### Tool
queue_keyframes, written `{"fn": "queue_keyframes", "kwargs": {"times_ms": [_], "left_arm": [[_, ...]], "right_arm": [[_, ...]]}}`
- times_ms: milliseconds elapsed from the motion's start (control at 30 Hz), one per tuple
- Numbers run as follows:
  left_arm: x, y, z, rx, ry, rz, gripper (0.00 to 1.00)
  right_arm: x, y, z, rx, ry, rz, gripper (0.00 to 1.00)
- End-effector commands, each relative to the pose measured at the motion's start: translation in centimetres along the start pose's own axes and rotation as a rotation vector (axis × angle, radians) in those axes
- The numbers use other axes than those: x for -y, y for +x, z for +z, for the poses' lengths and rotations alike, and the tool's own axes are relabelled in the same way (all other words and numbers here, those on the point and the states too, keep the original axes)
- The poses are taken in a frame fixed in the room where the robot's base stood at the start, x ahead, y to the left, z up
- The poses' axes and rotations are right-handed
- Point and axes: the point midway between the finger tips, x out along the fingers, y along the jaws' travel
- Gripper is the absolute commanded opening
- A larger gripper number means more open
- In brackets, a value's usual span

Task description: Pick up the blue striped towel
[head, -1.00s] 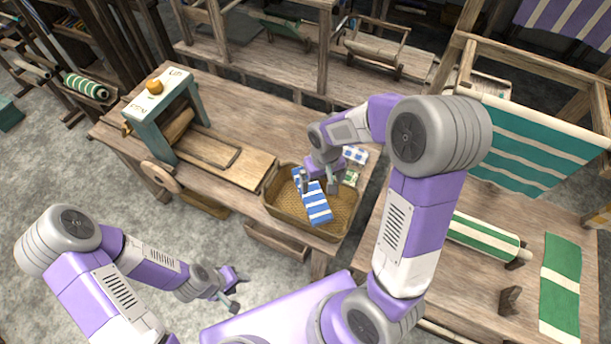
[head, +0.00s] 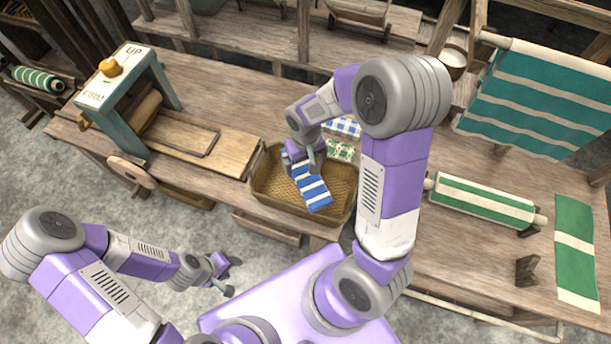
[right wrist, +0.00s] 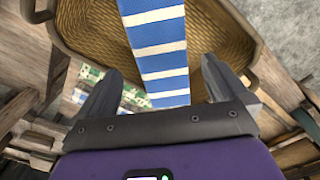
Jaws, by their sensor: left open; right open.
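The blue striped towel (head: 313,190), blue with white bands, lies in the wicker basket (head: 268,200) on the wooden bench. In the right wrist view the towel (right wrist: 160,62) runs between the two fingers. My right gripper (head: 304,168) is open over the towel's far end, with a finger on either side and a gap to each edge. It also shows in the right wrist view (right wrist: 158,85). I cannot tell how far the fingertips are above the towel. My left gripper (head: 228,275) is open and empty, low at the left, away from the bench.
A blue checked cloth (head: 343,126) and a green patterned cloth (head: 341,150) lie beyond the basket. A teal frame press (head: 125,140) stands on the left. A green striped roll (head: 485,203) and a green cloth (head: 575,250) lie on the right.

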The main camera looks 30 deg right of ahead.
Motion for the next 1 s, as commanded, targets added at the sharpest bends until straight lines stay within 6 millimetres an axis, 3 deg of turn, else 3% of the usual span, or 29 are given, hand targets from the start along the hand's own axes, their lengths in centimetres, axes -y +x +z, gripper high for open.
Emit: {"fn": "queue_keyframes", "kwargs": {"times_ms": [300, 600, 1000], "left_arm": [[0.2, 0.7, -0.1, -0.001, 0.0, 0.0, 0.49], [0.2, 0.7, -0.1, -0.001, 0.0, 0.0, 0.49], [0.2, 0.7, -0.1, 0.0, 0.0, 0.0, 0.49]], "right_arm": [[0.1, 4.4, 0.6, 0.002, -0.001, 0.0, 1.0], [0.1, 4.7, 0.6, 0.0, 0.0, 0.0, 0.98], [0.1, 4.7, 0.6, 0.0, -0.001, 0.0, 0.4]]}}
